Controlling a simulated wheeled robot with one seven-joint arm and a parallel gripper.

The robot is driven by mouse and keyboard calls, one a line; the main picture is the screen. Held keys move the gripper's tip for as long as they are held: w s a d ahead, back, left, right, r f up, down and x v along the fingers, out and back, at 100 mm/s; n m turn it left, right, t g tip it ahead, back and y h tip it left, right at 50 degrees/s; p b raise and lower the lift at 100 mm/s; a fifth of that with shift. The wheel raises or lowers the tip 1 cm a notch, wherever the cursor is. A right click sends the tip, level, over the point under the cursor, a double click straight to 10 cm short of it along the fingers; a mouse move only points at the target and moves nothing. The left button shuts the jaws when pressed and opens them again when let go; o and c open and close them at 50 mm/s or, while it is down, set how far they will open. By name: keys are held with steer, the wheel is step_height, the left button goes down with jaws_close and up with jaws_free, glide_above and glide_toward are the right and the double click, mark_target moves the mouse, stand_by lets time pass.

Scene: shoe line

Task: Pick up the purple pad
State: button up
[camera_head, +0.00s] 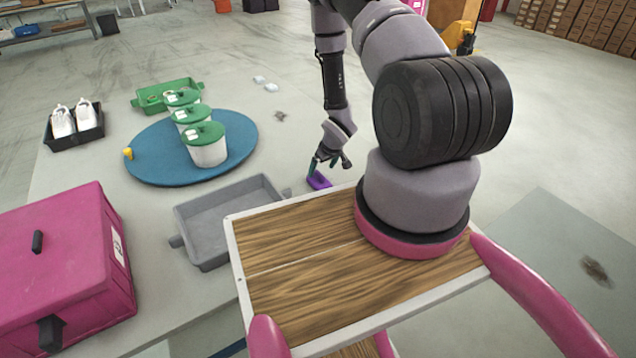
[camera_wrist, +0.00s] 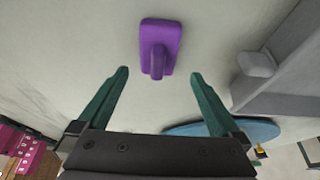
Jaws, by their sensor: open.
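The purple pad (camera_head: 319,181) lies on the grey table near its edge, just right of the grey tray. In the wrist view the purple pad (camera_wrist: 160,48) shows a flat rectangular base with a raised handle. My gripper (camera_head: 322,165) is right by the pad in the head view, and partly covers it. In the wrist view my gripper (camera_wrist: 158,76) has its two green fingers wide apart with nothing between them. The pad lies beyond the fingertips, roughly centred between them.
A grey tray (camera_head: 186,243) stands close left of the pad; its corner shows in the wrist view (camera_wrist: 275,97). A blue round mat (camera_head: 150,172) holds several green-lidded white tubs. A pink case (camera_head: 60,262) and a black tray with white shoes (camera_head: 90,133) are farther left.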

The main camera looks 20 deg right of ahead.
mark_target(321, 175)
steer(key=x, duration=0.7)
steer(key=shift+d+f, duration=0.15)
steer(key=shift+f, duration=0.2)
steer(key=c, duration=1.3)
steer(key=shift+r, duration=5.05)
